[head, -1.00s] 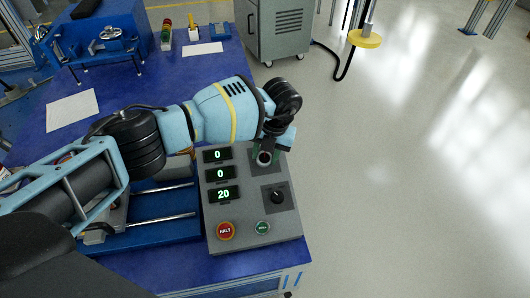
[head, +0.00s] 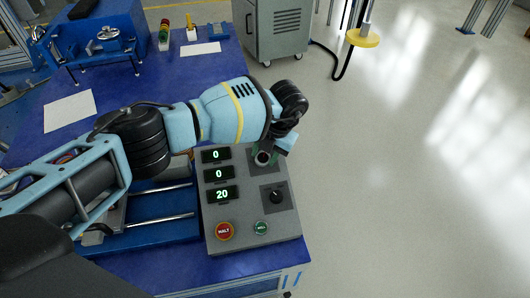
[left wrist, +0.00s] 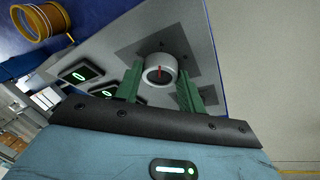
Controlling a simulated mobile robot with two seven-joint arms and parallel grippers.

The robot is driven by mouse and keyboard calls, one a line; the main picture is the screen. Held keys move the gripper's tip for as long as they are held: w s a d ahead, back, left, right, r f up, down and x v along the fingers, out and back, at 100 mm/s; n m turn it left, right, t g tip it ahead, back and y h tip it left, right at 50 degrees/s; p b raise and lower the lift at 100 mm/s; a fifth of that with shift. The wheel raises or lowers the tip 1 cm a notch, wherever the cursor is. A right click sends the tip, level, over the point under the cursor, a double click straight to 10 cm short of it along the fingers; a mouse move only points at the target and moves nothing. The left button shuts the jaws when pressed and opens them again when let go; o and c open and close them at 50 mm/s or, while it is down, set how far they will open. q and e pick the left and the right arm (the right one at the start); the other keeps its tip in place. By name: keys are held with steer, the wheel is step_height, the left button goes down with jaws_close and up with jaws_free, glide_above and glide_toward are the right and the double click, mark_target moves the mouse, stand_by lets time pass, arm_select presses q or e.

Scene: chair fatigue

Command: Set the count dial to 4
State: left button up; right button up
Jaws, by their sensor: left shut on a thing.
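The grey control panel (head: 247,243) has two dials at its right side. The upper dial (head: 263,159) is a round grey knob, partly hidden by my wrist. My left gripper (head: 265,153) is shut on this upper dial. In the left wrist view the dial (left wrist: 160,70) shows a red pointer mark and sits between the green fingers of my left gripper (left wrist: 158,88). The lower dial (head: 276,197) is black with a white pointer mark. I cannot read which dial is labelled count. The top display (head: 216,155) reads 0, the middle display (head: 219,174) 0, the bottom display (head: 222,194) 20. My right gripper is not in view.
A red HALT button (head: 224,231) and a green button (head: 261,228) sit at the panel's front. The panel stands on a blue bench (head: 150,262), beside metal rods at its left. A grey cabinet (head: 280,35) stands behind.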

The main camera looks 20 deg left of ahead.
arm_select(q)
steer(key=o, duration=1)
steer(key=shift+d+r, duration=0.1)
steer(key=shift+r, duration=0.45)
steer(key=p+v, duration=0.1)
steer(key=v, duration=0.6)
steer(key=shift+f+p, duration=0.1)
steer(key=shift+p, duration=0.2)
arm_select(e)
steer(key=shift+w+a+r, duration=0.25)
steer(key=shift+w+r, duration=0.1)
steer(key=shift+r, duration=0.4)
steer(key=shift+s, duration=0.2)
arm_select(q)
steer(key=shift+f, duration=0.1)
